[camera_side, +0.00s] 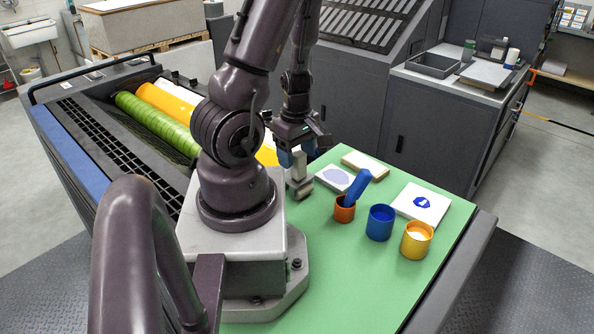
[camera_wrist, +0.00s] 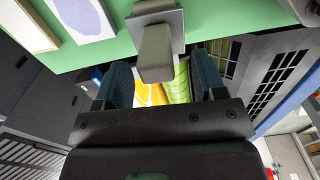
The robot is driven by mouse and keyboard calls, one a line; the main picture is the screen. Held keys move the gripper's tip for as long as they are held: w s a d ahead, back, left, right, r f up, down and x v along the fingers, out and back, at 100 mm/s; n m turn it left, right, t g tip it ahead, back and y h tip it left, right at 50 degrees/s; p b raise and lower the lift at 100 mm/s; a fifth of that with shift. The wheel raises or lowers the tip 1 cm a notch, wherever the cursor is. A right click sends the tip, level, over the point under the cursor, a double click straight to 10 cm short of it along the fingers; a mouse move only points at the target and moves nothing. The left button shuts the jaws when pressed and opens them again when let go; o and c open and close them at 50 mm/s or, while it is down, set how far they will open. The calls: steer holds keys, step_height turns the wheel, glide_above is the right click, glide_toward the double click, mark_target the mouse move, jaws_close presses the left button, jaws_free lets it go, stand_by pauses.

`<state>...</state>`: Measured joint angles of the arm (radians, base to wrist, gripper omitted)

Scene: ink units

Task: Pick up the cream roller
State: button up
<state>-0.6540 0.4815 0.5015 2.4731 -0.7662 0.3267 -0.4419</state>
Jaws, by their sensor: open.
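The cream roller (camera_side: 300,166) stands upright on the green table top beside my arm's base, its pale block-like upper part above a grey lower part. In the wrist view the cream roller (camera_wrist: 155,52) looks grey-beige, with a flat metal piece at its foot. My gripper (camera_side: 297,158) is over it, with its blue-tipped fingers apart on either side of the upper part. In the wrist view my gripper (camera_wrist: 163,82) is open, and the roller's upper part lies between the fingers' lines. Whether either finger touches it cannot be told.
An orange cup (camera_side: 344,214) with a blue piece (camera_side: 357,188) leaning in it, a blue cup (camera_side: 380,231) and a yellow cup (camera_side: 416,247) stand to the right. Flat printed blocks (camera_side: 337,178) lie behind. The press with green (camera_side: 150,120) and yellow cylinders is at left.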

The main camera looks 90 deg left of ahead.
mark_target(297, 173)
steer(key=shift+a+f, duration=0.15)
steer(key=shift+f, duration=1.6)
steer(key=c, duration=1)
steer(key=shift+w+r, duration=0.1)
steer(key=shift+r, duration=0.1)
